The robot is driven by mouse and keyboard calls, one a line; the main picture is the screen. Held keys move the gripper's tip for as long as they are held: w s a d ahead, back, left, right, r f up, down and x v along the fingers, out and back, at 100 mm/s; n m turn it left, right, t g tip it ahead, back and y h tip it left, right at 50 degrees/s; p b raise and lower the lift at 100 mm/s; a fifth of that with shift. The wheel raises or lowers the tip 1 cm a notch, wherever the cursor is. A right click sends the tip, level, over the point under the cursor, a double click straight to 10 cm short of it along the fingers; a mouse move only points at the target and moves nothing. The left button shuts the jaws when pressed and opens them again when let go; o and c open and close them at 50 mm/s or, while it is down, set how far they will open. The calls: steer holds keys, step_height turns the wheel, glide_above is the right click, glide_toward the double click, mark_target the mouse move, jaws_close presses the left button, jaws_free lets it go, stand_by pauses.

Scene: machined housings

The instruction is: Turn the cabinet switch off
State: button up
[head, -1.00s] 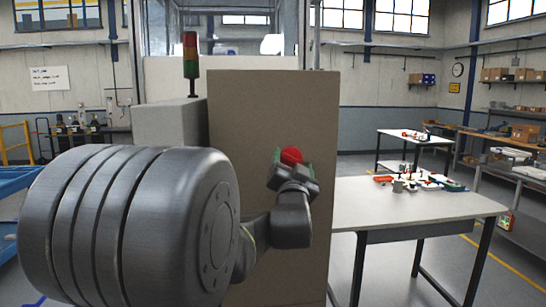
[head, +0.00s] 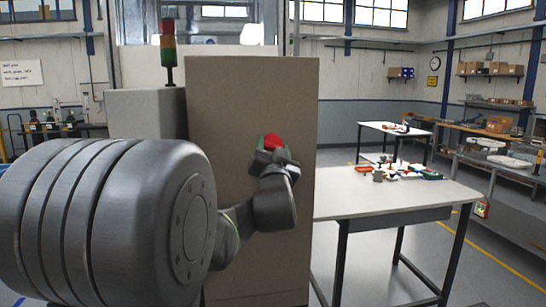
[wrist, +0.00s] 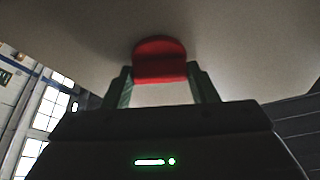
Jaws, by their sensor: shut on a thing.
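The tall brown cabinet (head: 225,120) stands in front of me in the head view. Its red switch knob (head: 272,141) is on the front face, towards the right edge, and also shows in the wrist view (wrist: 160,60). My gripper (head: 271,150) is at the knob, with its green fingers on either side of it. In the wrist view my gripper (wrist: 163,88) is shut on the knob, one finger at each side. The base of the knob and any switch markings are hidden.
A grey box-shaped unit (head: 146,115) with a red, amber and green signal tower (head: 168,50) stands left of the cabinet. A white-topped table (head: 390,197) with several small parts stands at the right. Open floor lies beyond it.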

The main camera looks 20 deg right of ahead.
steer(key=shift+d+n+t+y+b, duration=0.1)
steer(key=shift+n+t+y+b, duration=0.15)
steer(key=shift+n+y+b, duration=0.55)
steer(key=shift+a+n+t+y+b, duration=0.1)
steer(key=shift+n+t+y+b, duration=0.25)
steer(key=shift+n+b, duration=0.85)
steer(key=shift+d+n+t+y+b, duration=0.15)
steer(key=shift+n+y+b, duration=0.45)
steer(key=shift+n, duration=0.9)
steer(key=shift+r, duration=0.1)
steer(key=o, duration=0.9)
steer(key=shift+o, duration=0.2)
steer(key=b+v, duration=0.2)
steer(key=v, duration=1.2)
steer(key=shift+b, duration=0.35)
steer(key=shift+w, duration=0.1)
